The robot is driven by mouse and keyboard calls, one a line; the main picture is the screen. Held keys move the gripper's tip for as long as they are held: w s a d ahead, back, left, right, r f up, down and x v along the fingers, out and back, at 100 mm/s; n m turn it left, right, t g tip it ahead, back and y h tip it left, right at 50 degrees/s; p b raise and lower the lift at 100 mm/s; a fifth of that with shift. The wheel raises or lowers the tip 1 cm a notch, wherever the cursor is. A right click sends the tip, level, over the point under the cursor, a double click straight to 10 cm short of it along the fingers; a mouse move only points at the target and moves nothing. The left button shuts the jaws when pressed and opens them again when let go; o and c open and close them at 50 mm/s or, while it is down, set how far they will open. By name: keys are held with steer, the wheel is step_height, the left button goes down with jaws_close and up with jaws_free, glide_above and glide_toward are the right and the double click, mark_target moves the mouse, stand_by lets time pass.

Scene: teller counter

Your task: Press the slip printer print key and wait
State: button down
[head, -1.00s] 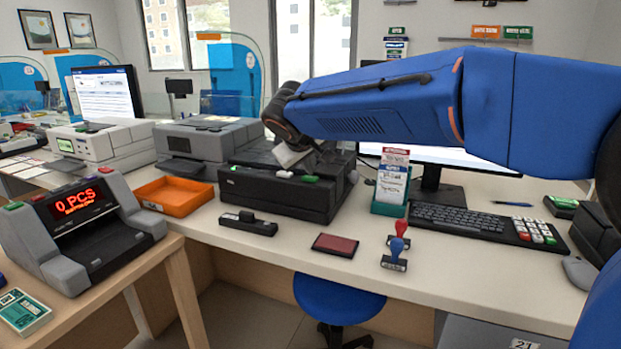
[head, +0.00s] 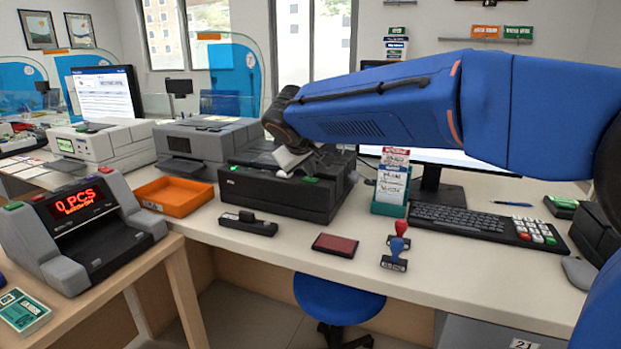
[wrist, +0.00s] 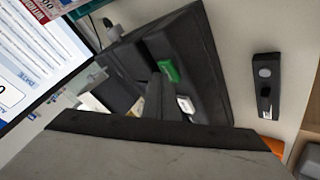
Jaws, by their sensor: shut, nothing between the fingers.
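The slip printer (head: 270,199) is the black box in the middle of the counter. On its top front edge are a green key (head: 311,180) and a white key; I cannot read which is the print key. The wrist view shows the green key (wrist: 169,71) and white key (wrist: 186,105) apart. My gripper (head: 287,172) is shut and empty, low over the printer's top by the keys. In the wrist view its dark fingers (wrist: 154,90) lie beside both keys. Whether a fingertip touches a key I cannot tell. In the head view the white key is mostly hidden.
An orange tray (head: 176,209) and a grey printer (head: 205,145) stand left. A card holder (head: 388,205), monitor and keyboard (head: 455,222) are right.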

mark_target(310, 183)
steer(key=shift+r, duration=0.85)
steer(key=shift+r, duration=0.15)
step_height(310, 183, up, 5)
steer(key=shift+f, duration=0.15)
stand_by(0.4)
stand_by(0.4)
